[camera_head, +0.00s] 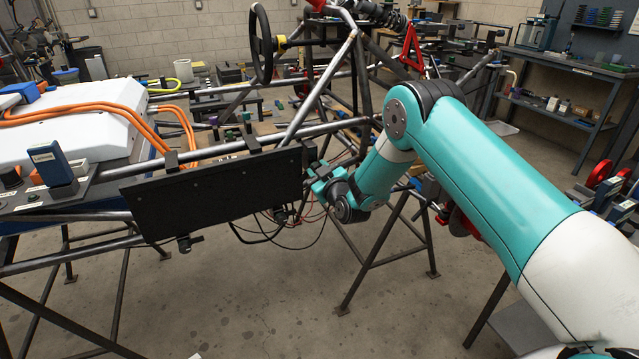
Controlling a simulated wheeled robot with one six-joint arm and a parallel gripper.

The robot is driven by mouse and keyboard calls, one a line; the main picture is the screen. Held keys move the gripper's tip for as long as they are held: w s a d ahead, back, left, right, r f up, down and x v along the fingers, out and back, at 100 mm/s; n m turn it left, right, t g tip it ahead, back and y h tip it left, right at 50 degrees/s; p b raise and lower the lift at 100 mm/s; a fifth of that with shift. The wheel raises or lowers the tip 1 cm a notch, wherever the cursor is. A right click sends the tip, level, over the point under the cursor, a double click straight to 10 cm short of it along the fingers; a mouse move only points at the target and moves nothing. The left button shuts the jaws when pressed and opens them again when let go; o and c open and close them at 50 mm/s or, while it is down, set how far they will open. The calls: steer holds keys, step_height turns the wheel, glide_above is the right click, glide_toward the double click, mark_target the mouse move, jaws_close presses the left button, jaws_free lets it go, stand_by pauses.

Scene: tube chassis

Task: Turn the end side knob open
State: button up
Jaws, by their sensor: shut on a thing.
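A flat black box (212,195) is mounted on the side of the tube chassis (250,141). My arm reaches in from the right, and my gripper (314,172) is at the right end face of this box. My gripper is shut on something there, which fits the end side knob. The knob itself is hidden by the jaws and the box edge, so its turn position cannot be told.
Loose black and red cables (285,228) hang below the box, near my gripper. A steering wheel (261,44) and slanted tubes rise behind it. A white battery pack (80,122) with orange cables is at left. A trestle stand (385,250) is below my wrist.

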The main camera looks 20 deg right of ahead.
steer(key=shift+a+f+n+b, duration=0.1)
steer(key=shift+f+n+b, duration=0.05)
steer(key=shift+n+b, duration=5.25)
steer(key=shift+m+b, duration=0.5)
steer(key=shift+b, duration=0.2)
steer(key=o, duration=0.9)
steer(key=shift+o, duration=0.2)
